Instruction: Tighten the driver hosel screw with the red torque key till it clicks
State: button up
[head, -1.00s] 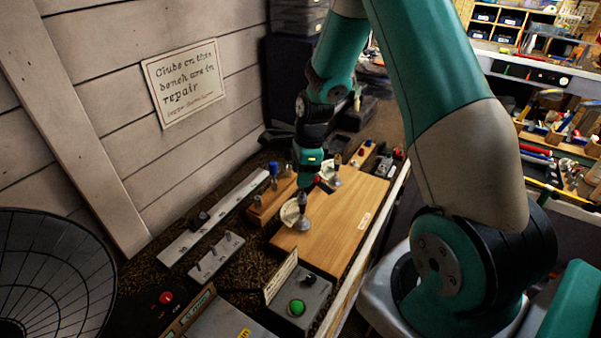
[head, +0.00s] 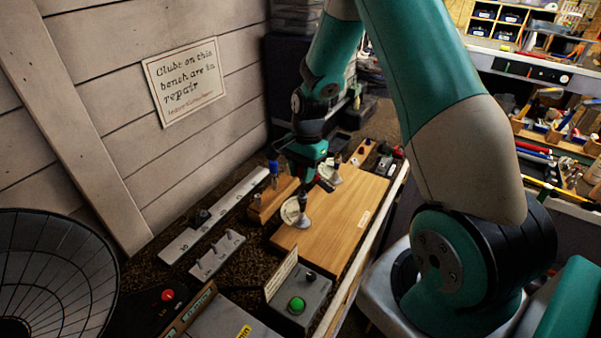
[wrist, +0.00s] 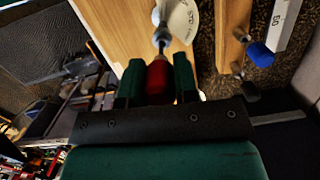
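The red torque key (wrist: 158,82) lies between the green fingers of my gripper (wrist: 157,88) in the wrist view; they appear shut on its handle. Just beyond the handle, a grey metal piece (wrist: 162,38) stands by a white disc with lettering (wrist: 181,22); I cannot tell whether the key touches it. In the head view my gripper (head: 303,168) is low over the wooden board, just above the near white disc (head: 293,212) and its grey post. The key itself is not clear there. A second white disc (head: 329,173) stands farther back. The hosel screw cannot be made out.
A wooden block (head: 265,204) with a blue-handled tool (head: 273,168) stands left of the board (head: 325,235). A marked grey rail (head: 205,227) and a notched holder (head: 217,255) lie farther left. A box with a green button (head: 297,304) is in front. The board's front half is clear.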

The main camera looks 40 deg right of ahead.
grip_shut()
jog(key=m, duration=0.3)
jog(key=shift+m+t, duration=0.3)
jog(key=shift+m, duration=1.1)
jog(key=m, duration=0.2)
jog(key=shift+m+t+p, duration=0.3)
jog(key=shift+m+p, duration=0.05)
jog(key=shift+m, duration=0.05)
jog(key=shift+o, duration=0.8)
grip_release()
jog(key=shift+m, duration=0.5)
jog(key=c, duration=0.4)
jog(key=shift+r, duration=0.1)
